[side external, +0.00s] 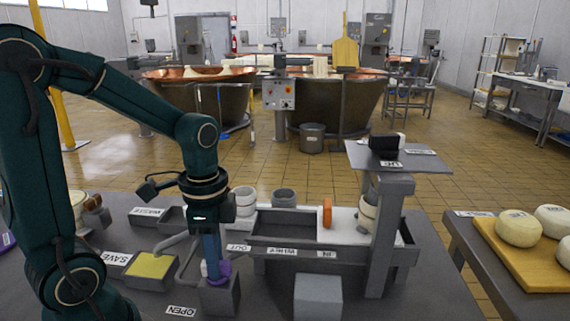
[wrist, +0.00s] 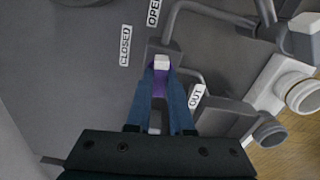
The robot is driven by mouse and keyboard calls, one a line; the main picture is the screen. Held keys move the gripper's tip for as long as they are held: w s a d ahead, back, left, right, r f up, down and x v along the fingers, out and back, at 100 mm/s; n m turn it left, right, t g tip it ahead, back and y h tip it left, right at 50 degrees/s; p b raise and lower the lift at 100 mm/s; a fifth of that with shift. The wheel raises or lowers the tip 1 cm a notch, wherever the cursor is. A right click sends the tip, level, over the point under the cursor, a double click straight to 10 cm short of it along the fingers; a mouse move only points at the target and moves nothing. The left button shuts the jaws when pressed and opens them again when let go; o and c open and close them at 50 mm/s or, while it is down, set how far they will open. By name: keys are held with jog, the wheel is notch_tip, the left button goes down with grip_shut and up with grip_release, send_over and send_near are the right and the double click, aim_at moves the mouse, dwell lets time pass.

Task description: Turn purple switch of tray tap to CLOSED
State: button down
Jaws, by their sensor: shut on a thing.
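The purple switch (side external: 225,267) sits on top of a grey tap block (side external: 220,297) at the front of the table in the side view. My gripper (side external: 213,272) reaches straight down onto it. In the wrist view my blue fingers (wrist: 160,75) are shut on the purple switch (wrist: 159,86), one on each side. A white end piece (wrist: 162,62) shows just beyond the fingertips. The CLOSED label (wrist: 125,45) lies to the upper left of the switch and the OPEN label (wrist: 153,12) lies above it. The fingers hide part of the switch, so I cannot tell its exact setting.
A yellow-filled tray (side external: 151,265) stands left of the tap block. Grey pipes (wrist: 210,12) run close by. The OUT label (wrist: 196,96) is right of my fingers. A trough (side external: 285,224) and a grey post (side external: 385,240) stand to the right.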

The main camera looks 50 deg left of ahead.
jog(key=n, duration=1.2)
jog(key=shift+n, duration=2.1)
jog(key=c, duration=0.8)
grip_release()
jog(key=shift+r, duration=0.1)
